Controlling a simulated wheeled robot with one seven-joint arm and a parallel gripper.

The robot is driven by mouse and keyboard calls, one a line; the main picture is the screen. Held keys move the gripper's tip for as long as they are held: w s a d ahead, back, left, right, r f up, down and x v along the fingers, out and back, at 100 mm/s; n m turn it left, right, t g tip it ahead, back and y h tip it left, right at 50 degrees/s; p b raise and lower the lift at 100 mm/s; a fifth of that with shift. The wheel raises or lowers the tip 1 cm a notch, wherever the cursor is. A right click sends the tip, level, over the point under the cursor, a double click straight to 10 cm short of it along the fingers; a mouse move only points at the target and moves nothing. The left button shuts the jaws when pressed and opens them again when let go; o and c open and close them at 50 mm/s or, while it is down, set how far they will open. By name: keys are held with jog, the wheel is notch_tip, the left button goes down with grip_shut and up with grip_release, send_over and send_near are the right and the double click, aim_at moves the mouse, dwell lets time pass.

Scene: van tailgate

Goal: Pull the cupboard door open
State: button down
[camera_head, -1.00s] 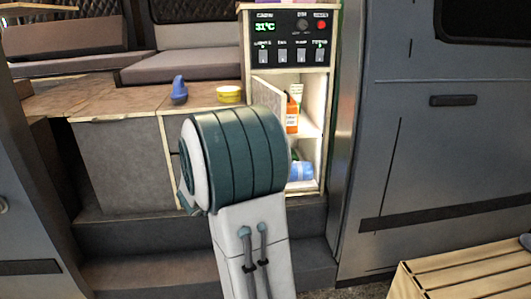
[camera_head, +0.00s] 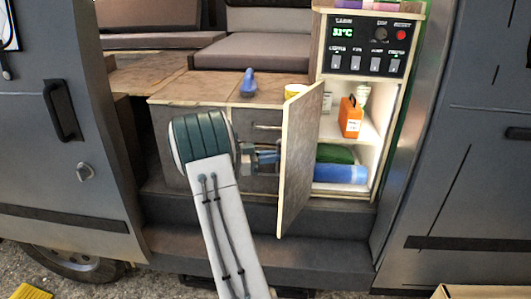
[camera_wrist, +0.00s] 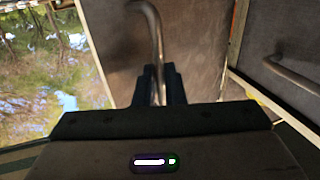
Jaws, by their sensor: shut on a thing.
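The cupboard door (camera_head: 301,160) is a brown panel with pale edges. It stands swung well out from the white cupboard (camera_head: 384,140), whose shelves show in the head view. In the wrist view the door (camera_wrist: 195,50) fills the middle, with its bent metal bar handle (camera_wrist: 152,30). My gripper (camera_wrist: 158,88) is shut on the lower part of that handle. In the head view my gripper (camera_head: 268,156) reaches the door's left face, and the handle there is mostly hidden by the gripper.
A control panel (camera_head: 370,46) is above. A drawer handle (camera_head: 267,127) is left of the door. A step (camera_head: 270,250) runs below.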

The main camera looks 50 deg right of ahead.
jog(key=shift+d+r+g, duration=0.25)
jog(key=shift+d+g, duration=0.05)
jog(key=shift+d, duration=0.1)
jog(key=c, duration=1.9)
grip_release()
jog(key=o, duration=0.4)
jog(key=shift+s+d+f, duration=0.1)
jog(key=shift+d+f, duration=0.1)
jog(key=shift+d, duration=0.15)
jog(key=v, duration=1.4)
jog(key=shift+r, duration=0.1)
